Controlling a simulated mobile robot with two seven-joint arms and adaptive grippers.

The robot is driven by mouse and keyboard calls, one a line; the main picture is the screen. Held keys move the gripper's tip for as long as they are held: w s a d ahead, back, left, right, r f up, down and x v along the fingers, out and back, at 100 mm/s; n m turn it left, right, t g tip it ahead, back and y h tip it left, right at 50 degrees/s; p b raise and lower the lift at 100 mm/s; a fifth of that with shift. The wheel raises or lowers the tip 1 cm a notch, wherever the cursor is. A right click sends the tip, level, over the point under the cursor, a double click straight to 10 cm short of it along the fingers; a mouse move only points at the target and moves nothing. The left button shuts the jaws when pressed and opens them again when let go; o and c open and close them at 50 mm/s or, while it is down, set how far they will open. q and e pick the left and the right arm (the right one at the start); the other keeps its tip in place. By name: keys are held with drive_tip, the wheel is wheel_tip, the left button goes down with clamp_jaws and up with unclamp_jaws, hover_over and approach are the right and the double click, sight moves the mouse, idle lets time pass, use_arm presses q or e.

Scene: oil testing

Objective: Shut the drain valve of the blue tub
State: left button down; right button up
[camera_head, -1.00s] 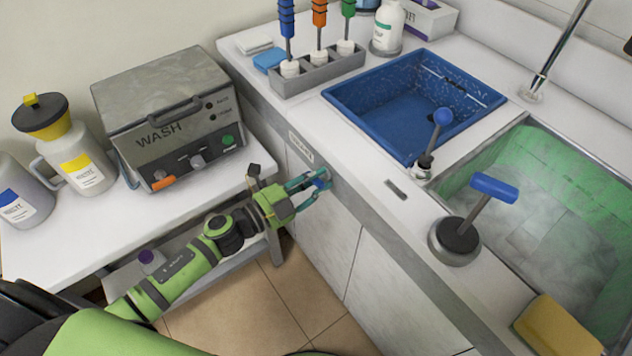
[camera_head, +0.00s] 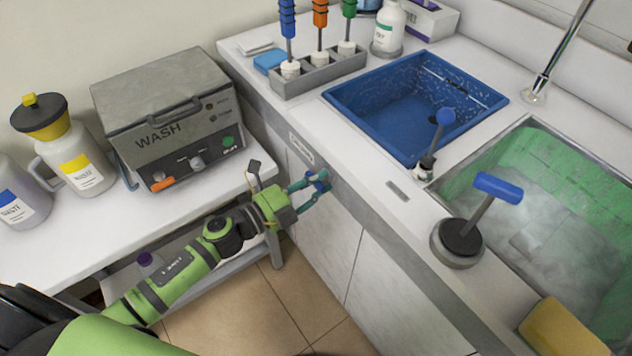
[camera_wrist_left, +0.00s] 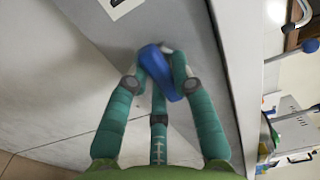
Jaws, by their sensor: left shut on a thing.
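The blue tub (camera_head: 414,106) is set into the white counter in the head view. A blue valve handle (camera_wrist_left: 159,72) sits on the grey counter front below the tub's left side. My left gripper (camera_head: 318,184) is at that front, its teal fingers closed around the handle. In the left wrist view the fingers (camera_wrist_left: 158,80) press on both sides of the blue handle, which lies tilted between them. The valve's body behind the handle is mostly hidden. My right gripper is in neither view.
A blue-knobbed lever (camera_head: 437,137) stands between the tub and the green-lined sink (camera_head: 520,127). A blue T-handled plunger (camera_head: 470,222) stands by the sink. The WASH machine (camera_head: 165,110) is on the left table. White cabinet doors (camera_head: 325,220) lie under the counter front.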

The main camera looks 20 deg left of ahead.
use_arm(q)
drive_tip(key=c, duration=1)
unclamp_jaws()
drive_tip(key=shift+c, duration=0.2)
drive_tip(key=shift+s, duration=0.1)
drive_tip(key=shift+s+a, duration=0.2)
drive_tip(key=shift+s, duration=0.05)
drive_tip(key=v, duration=1.1)
drive_tip(key=shift+a, duration=0.15)
